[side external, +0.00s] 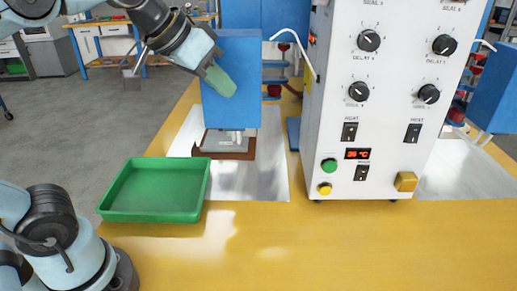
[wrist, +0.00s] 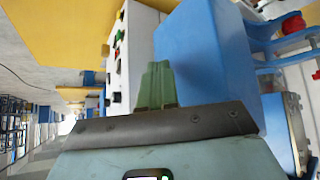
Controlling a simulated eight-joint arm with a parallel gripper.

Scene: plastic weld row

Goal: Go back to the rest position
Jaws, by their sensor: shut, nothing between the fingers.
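My gripper (side external: 222,82) is in the upper left-middle of the side external view, raised above the table. Its green fingers are shut with nothing held. They point down and right, in front of the blue press housing (side external: 231,75). In the wrist view, my gripper's green fingers (wrist: 158,85) are together, with the blue housing (wrist: 205,50) behind them. I cannot tell how far apart the fingers and the housing are.
A green tray (side external: 156,218) sits on the yellow table (side external: 330,245), left of the press and below my gripper. A white control box (side external: 385,95) with knobs and buttons stands to the right. The table front is clear.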

